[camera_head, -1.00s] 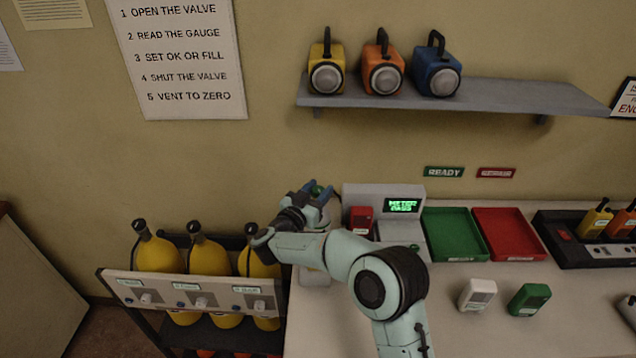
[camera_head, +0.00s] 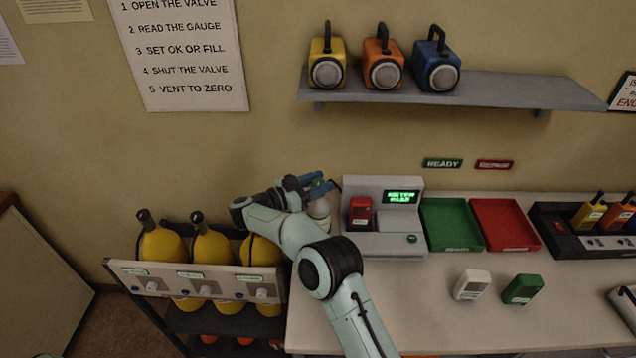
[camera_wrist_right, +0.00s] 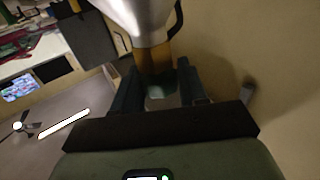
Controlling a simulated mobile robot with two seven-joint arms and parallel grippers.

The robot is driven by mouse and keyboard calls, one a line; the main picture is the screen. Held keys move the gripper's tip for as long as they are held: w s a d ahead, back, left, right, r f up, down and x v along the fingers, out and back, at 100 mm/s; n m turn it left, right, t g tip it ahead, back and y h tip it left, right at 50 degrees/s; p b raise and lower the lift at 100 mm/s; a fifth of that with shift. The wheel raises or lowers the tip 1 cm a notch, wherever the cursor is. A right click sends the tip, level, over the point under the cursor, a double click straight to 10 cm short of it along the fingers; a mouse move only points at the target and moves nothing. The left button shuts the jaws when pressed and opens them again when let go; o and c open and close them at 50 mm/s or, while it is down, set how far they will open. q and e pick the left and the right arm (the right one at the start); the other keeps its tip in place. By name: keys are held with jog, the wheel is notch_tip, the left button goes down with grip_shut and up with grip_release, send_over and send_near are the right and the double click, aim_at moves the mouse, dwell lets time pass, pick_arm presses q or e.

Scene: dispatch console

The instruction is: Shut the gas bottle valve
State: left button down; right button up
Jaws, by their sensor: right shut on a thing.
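The gas bottle (camera_head: 320,211) is pale and stands upright at the back left of the bench, beside the grey meter unit. Its green valve knob (camera_head: 318,183) is on top and partly covered by my fingers. My right gripper (camera_head: 316,182) reaches in from the left and is shut on the knob. In the right wrist view, the silver bottle (camera_wrist_right: 142,18) and its brass neck (camera_wrist_right: 154,58) show, with the knob (camera_wrist_right: 156,91) between the two fingers. The knob's exact angle is hard to tell. My left gripper is out of view.
The grey meter unit (camera_head: 382,245) with a lit green display stands right of the bottle. A green tray (camera_head: 450,245) and a red tray (camera_head: 505,245) lie farther right. A rack (camera_head: 197,280) of yellow cylinders stands left.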

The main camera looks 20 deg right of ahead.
jog(key=shift+d+r, duration=0.1)
jog(key=o, duration=0.9)
jog(key=shift+o, duration=0.2)
jog(key=s+a, duration=0.1)
jog(key=a, duration=1.2)
jog(key=shift+s+a, duration=0.15)
jog(key=shift+s, duration=0.15)
